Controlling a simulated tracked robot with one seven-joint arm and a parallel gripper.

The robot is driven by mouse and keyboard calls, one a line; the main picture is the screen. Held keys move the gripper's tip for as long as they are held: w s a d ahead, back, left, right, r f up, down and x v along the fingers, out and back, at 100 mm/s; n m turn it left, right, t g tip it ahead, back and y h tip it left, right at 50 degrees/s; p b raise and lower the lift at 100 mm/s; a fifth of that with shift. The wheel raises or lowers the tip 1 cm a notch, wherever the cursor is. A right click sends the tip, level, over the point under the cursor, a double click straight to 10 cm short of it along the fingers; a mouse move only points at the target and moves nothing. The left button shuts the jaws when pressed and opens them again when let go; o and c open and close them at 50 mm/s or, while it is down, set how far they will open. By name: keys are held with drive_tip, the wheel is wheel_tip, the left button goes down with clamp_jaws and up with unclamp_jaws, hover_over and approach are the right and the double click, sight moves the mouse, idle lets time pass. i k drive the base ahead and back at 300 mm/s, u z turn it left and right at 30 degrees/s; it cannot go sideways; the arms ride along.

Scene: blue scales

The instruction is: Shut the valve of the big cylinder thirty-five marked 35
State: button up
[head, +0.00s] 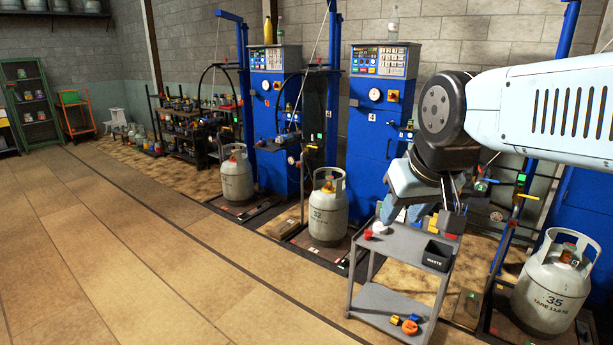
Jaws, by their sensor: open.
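The big grey cylinder marked 35 (543,302) stands upright at the lower right, on a low dark platform. Its valve (567,256) shows as a small orange-brown part inside the collar at the top; its handwheel is too small to make out clearly. My gripper (424,212) hangs from the pale blue arm, to the left of the cylinder and above a grey trolley in the picture. It is open, its jaws seem empty, and it is apart from the cylinder.
The grey trolley (398,262) holds a black waste box (438,254) and small coloured parts. A blue post with a yellow handle (527,196) rises beside cylinder 35. A cylinder marked 32 (327,222) stands before blue filling cabinets (372,130). Floor at left is clear.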

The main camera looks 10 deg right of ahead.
sight(570, 246)
drive_tip(key=z, duration=0.4)
drive_tip(key=i, duration=0.85)
drive_tip(key=z, duration=0.55)
drive_tip(key=k, duration=0.85)
drive_tip(key=z, duration=0.15)
drive_tip(key=i, duration=0.9)
drive_tip(key=u, duration=0.05)
